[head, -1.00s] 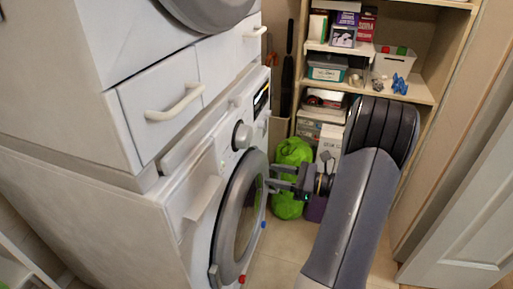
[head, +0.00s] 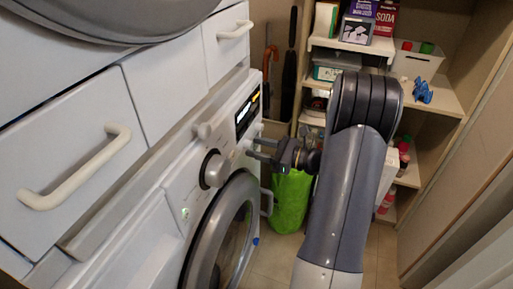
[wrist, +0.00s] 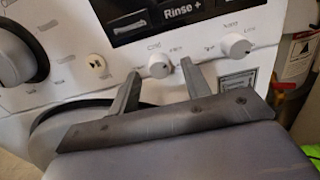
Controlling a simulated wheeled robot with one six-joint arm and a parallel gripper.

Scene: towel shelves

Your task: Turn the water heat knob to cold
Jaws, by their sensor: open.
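The water heat knob (wrist: 159,66) is a small white round knob on the washer's front panel, with small lettering that seems to read "COLD" at its upper left. In the wrist view my gripper (wrist: 160,70) is open, and its two fingers point at the panel with this knob showing between the tips. I cannot tell whether either finger touches it. In the head view my gripper (head: 253,149) is close to the right part of the panel, below the display. The small knob is hard to make out there.
A second small knob (wrist: 238,46) sits to the right, and a round button (wrist: 97,65) to the left. The large dial (head: 213,169) and display (head: 247,113) are on the same panel. The round washer door (head: 222,235) lies below. Shelves (head: 445,98) stand at the right.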

